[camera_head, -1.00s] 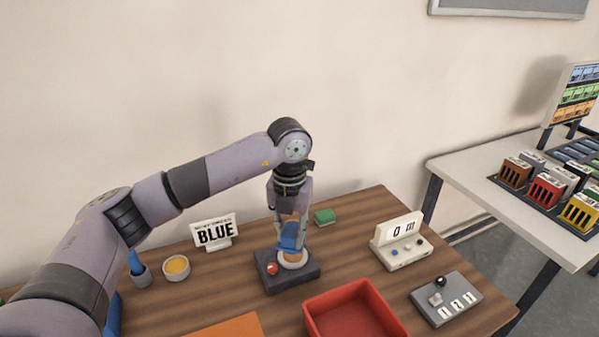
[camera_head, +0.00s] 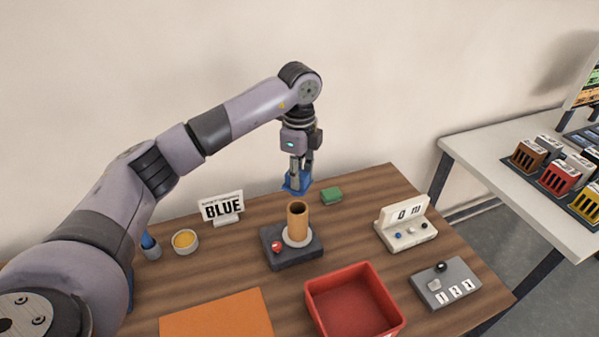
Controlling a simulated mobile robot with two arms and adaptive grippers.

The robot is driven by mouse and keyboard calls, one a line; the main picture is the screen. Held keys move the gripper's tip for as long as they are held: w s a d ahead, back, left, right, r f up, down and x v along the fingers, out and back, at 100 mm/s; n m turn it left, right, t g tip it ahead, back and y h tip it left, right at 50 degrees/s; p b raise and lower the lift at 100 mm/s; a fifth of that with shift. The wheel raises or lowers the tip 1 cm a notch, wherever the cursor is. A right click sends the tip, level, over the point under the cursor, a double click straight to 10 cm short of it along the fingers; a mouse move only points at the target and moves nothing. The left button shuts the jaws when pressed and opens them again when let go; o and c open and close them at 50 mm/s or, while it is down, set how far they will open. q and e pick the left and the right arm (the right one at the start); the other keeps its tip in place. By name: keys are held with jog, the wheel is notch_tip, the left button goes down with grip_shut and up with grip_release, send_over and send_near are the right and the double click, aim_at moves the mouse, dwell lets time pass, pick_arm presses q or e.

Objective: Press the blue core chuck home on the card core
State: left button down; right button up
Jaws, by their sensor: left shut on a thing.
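My left gripper (camera_head: 299,178) is shut on the blue core chuck (camera_head: 297,185), behind the card core and a little above its top. The chuck is apart from the core, and the fingers partly hide it. The brown card core (camera_head: 297,221) stands upright on a pale ring on the dark base (camera_head: 295,256). Its open upper end shows. A red button (camera_head: 276,246) sits on the left of that base. My right gripper does not show.
A green block (camera_head: 331,195) lies behind. A red tray (camera_head: 353,303), a counter (camera_head: 407,227) and a switch box (camera_head: 445,286) are at front and right.

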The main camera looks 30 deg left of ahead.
pick_arm(q)
jog(key=shift+f, duration=0.1)
jog(key=shift+f+b, duration=1.55)
jog(key=shift+f, duration=0.9)
jog(key=shift+f+b, duration=0.75)
jog(key=shift+f, duration=0.7)
dwell(0.4)
jog(key=c, duration=1.2)
grip_release()
jog(key=shift+c, duration=0.2)
